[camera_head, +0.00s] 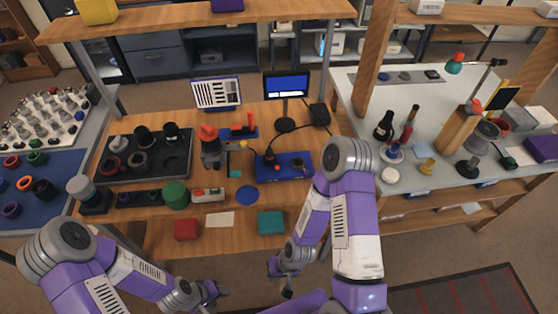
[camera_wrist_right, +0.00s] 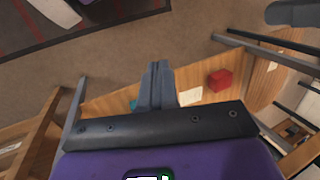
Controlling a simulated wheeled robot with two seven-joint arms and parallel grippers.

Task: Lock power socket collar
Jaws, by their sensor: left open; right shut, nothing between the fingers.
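A blue powered box (camera_head: 290,172) lies on the wooden bench, right of centre, in the head view. A black plug-like part (camera_head: 269,157) with a red spot stands at its left end, and a dark cable runs from there. The collar is too small to tell whether it is locked. My left gripper (camera_head: 217,291) is open and empty, low in front of the bench. My right gripper (camera_head: 287,287) is shut and empty, also in front of the bench and below its top. Its closed fingers show in the right wrist view (camera_wrist_right: 156,83). Neither gripper touches the box.
A red block (camera_head: 186,229) and a teal block (camera_head: 271,222) sit near the bench's front edge. A grey-and-red device (camera_head: 211,150), green cylinder (camera_head: 176,195) and dark parts tray (camera_head: 120,172) stand to the left. A small monitor (camera_head: 286,84) stands behind the box.

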